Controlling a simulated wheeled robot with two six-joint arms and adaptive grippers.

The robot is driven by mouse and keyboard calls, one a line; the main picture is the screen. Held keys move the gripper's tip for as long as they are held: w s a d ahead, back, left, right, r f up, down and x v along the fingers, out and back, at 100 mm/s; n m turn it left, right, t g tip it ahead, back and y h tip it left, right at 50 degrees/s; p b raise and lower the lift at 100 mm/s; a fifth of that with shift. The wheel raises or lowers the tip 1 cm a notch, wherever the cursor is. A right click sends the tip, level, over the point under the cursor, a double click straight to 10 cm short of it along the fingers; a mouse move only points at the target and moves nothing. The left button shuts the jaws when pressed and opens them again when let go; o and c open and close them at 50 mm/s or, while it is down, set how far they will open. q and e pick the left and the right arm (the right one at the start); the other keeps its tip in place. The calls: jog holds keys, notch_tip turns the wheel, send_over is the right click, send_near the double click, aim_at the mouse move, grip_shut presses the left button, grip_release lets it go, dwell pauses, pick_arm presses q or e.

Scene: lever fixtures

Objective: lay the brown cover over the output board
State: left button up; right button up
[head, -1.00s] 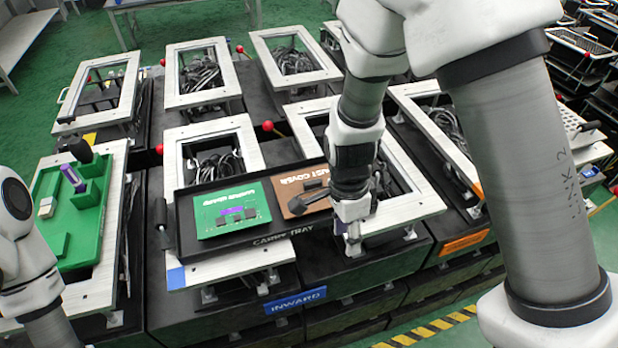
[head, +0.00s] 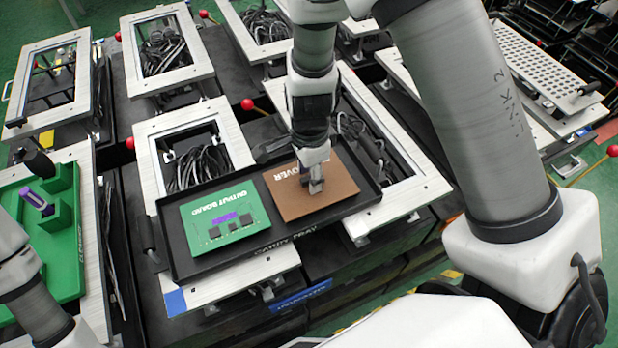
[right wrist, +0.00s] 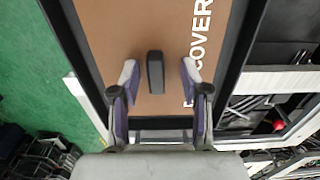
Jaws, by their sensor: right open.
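The brown cover (head: 292,204) lies flat in the right half of the black carry tray (head: 218,266). My right gripper (head: 315,186) points down over the cover. In the right wrist view its two fingers (right wrist: 160,72) are open, one on each side of a dark upright handle (right wrist: 155,72) on the cover (right wrist: 150,30), without visibly touching it. My left arm shows at the lower left, its gripper outside the view.
The tray rests across metal frames (head: 235,285). A green cleaning fixture (head: 65,240) with a purple piece stands at the left. Open frames with cables (head: 172,50) stand behind, with red-knobbed levers (head: 248,104) between them. A perforated plate (head: 545,75) is at the right.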

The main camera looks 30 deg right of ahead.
jog(key=shift+s, duration=0.1)
jog(key=shift+s+r, duration=0.1)
jog(key=shift+s, duration=0.1)
jog(key=c, duration=0.5)
jog(key=shift+s, duration=0.1)
grip_shut()
